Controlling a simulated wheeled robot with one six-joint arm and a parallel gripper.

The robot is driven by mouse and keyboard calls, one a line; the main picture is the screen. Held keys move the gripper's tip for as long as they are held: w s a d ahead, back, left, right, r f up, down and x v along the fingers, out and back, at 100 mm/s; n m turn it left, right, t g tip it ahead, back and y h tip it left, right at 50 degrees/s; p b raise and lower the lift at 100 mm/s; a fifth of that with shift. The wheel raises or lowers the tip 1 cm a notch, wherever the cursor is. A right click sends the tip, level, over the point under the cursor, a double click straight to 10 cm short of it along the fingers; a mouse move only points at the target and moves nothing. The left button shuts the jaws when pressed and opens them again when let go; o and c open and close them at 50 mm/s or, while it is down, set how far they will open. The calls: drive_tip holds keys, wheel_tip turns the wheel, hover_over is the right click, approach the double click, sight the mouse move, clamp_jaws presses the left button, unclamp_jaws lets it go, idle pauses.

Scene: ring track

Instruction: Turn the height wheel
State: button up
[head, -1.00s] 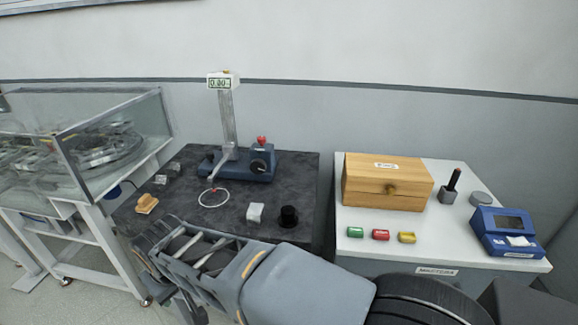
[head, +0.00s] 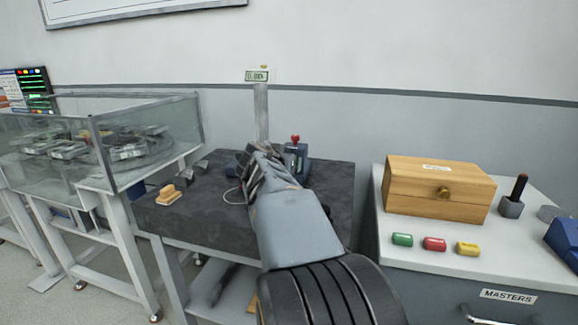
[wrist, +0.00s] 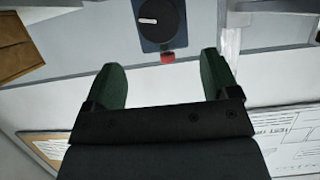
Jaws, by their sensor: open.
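The height wheel (wrist: 158,18) is a round black dial with a white mark, on the blue body of the gauge, at the top edge of the wrist view. A red knob (wrist: 168,56) shows just below it there. My gripper (wrist: 161,68) is open and empty, its two green fingers spread below the wheel in that view and apart from it. In the head view, my arm covers much of the gauge; its blue body (head: 302,170), red knob (head: 295,138) and upright column with a display (head: 257,75) show. My fingertips are hidden there.
The dark stone table (head: 330,195) bears a wooden block (head: 168,194) and a white ring. A glass-walled machine (head: 150,150) stands left. On the right, a white cabinet (head: 400,263) holds a wooden box (head: 437,187) and green, red and yellow pieces. A gap separates table and cabinet.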

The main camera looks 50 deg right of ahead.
drive_tip(key=x, duration=0.8)
drive_tip(key=shift+f, duration=0.1)
drive_tip(key=c, duration=0.9)
